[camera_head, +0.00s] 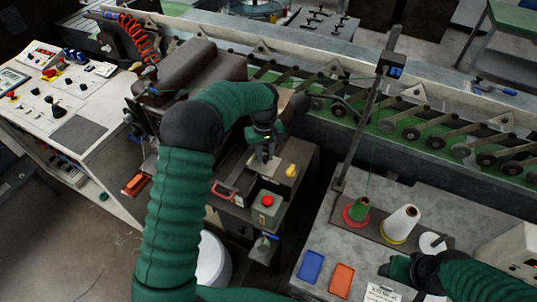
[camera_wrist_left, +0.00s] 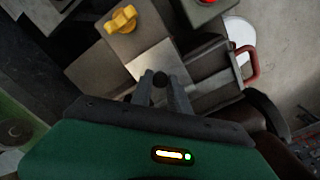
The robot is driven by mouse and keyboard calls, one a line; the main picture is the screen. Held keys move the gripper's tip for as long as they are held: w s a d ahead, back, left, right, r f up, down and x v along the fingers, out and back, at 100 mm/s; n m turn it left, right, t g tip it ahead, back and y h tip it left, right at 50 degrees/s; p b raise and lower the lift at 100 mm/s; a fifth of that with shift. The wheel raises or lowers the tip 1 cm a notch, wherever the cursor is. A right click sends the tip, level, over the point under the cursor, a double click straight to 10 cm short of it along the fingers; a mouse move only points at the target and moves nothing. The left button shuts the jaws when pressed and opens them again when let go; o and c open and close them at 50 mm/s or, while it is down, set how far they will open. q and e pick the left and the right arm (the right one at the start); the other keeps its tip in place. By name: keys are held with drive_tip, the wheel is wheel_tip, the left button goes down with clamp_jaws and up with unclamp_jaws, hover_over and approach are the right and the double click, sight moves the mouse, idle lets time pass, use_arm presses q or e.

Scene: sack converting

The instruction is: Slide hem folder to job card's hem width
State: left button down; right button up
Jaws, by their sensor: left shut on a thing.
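My left gripper (camera_head: 264,156) reaches down over the sewing station beside the brown machine head. In the left wrist view its fingers (camera_wrist_left: 160,84) are closed around a small black knob (camera_wrist_left: 160,78). The knob stands at the edge of a pale metal plate (camera_wrist_left: 152,59), apparently part of the hem folder; its scale cannot be read. A white card with print (camera_head: 379,292), likely the job card, lies at the bottom of the head view, its text too small to read. My right gripper (camera_head: 398,269) is near it, with its fingers unclear.
A yellow knob (camera_head: 291,171) and a red button (camera_head: 267,201) sit close to the left gripper. A red handle (camera_head: 223,191) is on its left. Thread cones (camera_head: 400,223), a blue tray (camera_head: 310,266) and an orange tray (camera_head: 342,280) occupy the right table. A conveyor runs behind.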

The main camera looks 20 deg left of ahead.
sight(265, 157)
use_arm(q)
drive_tip(key=shift+w+a, duration=0.1)
drive_tip(key=shift+a, duration=0.05)
drive_tip(key=c, duration=1.3)
unclamp_jaws()
drive_tip(key=shift+o, duration=0.2)
wheel_tip(265, 157, up, 17)
drive_tip(key=shift+b, duration=0.45)
drive_tip(key=shift+f, duration=0.1)
